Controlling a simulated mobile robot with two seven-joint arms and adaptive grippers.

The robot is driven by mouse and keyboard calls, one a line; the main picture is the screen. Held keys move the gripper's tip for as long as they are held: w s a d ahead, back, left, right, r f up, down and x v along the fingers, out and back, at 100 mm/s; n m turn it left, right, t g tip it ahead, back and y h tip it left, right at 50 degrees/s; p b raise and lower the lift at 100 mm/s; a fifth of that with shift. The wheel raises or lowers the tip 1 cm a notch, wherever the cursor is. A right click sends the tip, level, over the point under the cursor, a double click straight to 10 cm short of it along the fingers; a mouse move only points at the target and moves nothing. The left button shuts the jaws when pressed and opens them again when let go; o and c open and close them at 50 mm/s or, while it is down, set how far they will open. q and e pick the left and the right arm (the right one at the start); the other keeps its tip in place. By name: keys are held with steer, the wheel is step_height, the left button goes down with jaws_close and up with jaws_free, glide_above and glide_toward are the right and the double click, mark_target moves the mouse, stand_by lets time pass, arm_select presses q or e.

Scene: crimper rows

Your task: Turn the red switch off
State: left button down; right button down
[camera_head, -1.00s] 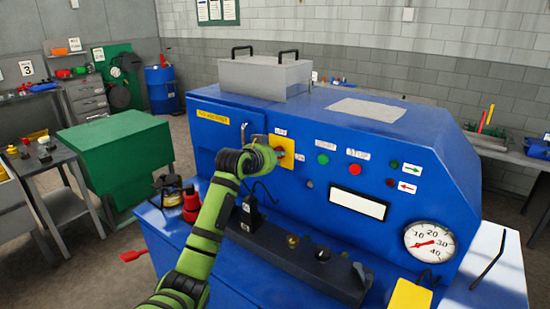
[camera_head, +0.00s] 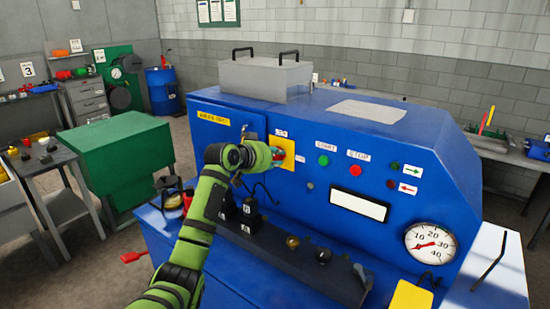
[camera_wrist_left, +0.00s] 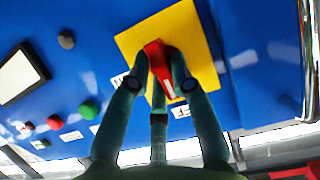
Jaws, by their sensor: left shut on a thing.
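The red switch (camera_wrist_left: 158,64) is a red handle on a yellow plate (camera_wrist_left: 204,42) on the blue machine's front panel. In the left wrist view my left gripper (camera_wrist_left: 162,72) has its fingers closed around the red handle. In the head view the same gripper (camera_head: 277,157) is at the yellow plate (camera_head: 288,147), and my green arm and wrist hide part of the switch. The label text beside the plate is only partly readable. My right gripper is not in view.
The blue machine (camera_head: 330,125) carries a green button (camera_head: 323,160), a red button (camera_head: 355,170) and a round gauge (camera_head: 430,243) to the right of the switch. A dark ledge (camera_head: 290,262) with knobs lies below. A green cabinet (camera_head: 115,155) stands at left.

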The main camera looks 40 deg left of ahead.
arm_select(q)
steer(key=c, duration=1.1)
jaws_free()
steer(key=shift+s, duration=0.1)
steer(key=v, duration=1.1)
steer(key=shift+s+r, duration=0.2)
steer(key=shift+s, duration=0.15)
